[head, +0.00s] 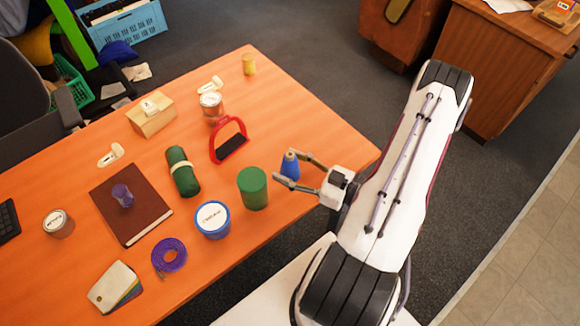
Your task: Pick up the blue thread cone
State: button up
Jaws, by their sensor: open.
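The blue thread cone (290,166) stands upright on the orange table in the head view, right of the green cylinder. My gripper (293,171) is open, with its two fingers reaching left from the wrist. One fingertip is above the cone in the picture and the other below it, so the cone shows between them. I cannot tell whether either finger touches it. Part of the cone's lower side is hidden by the nearer finger.
A green cylinder (252,188) stands close left of the cone. A blue-rimmed tin (212,219) is further left and nearer. A red stirrup (229,140) stands behind. The table's (325,125) right part behind my gripper is clear.

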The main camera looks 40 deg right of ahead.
aim_at(290, 154)
dwell(0.4)
jog(key=c, duration=1.3)
jog(key=shift+r, duration=0.15)
jog(key=shift+r, duration=4.85)
